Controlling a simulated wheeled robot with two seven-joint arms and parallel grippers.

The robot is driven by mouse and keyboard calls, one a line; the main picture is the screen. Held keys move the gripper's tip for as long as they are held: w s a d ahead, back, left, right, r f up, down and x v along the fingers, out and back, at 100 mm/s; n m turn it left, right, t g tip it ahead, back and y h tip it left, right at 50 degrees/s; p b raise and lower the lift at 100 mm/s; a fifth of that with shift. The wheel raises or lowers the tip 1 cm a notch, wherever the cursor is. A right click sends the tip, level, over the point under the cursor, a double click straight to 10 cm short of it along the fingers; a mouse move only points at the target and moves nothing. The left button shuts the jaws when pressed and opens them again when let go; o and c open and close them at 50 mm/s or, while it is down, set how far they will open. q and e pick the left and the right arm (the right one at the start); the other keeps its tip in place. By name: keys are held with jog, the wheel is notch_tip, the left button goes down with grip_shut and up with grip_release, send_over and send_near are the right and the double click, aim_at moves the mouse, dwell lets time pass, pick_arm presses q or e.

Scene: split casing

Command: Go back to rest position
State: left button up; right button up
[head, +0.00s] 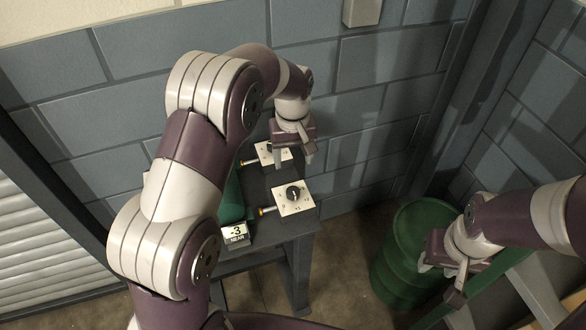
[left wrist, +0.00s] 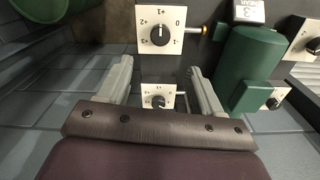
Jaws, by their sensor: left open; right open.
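My left gripper (head: 291,157) hangs over the far end of the dark bench, above the farther white dial plate (head: 265,155). Its fingers are apart with nothing held. In the left wrist view, the open jaws (left wrist: 159,66) show that dial plate (left wrist: 150,97) between and below them. The nearer dial plate (head: 293,198) lies clear of the gripper and also shows in the left wrist view (left wrist: 160,30). My right gripper (head: 440,284) is open and empty at the lower right, in front of the green drum.
My left arm partly hides the cylinder in the head view. A green drum (head: 400,240) stands right of the bench. A block wall (head: 385,95) is behind.

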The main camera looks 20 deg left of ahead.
dwell(0.5)
pick_arm(q)
jog(key=s+a+m, duration=0.2)
jog(key=s, duration=0.8)
jog(key=s+a+r+m+t, duration=0.1)
jog(key=s+a+m, duration=0.1)
jog(key=s, duration=0.7)
jog(key=shift+s+m, duration=0.4)
jog(key=shift+m, duration=0.2)
jog(key=shift+s+r, duration=0.1)
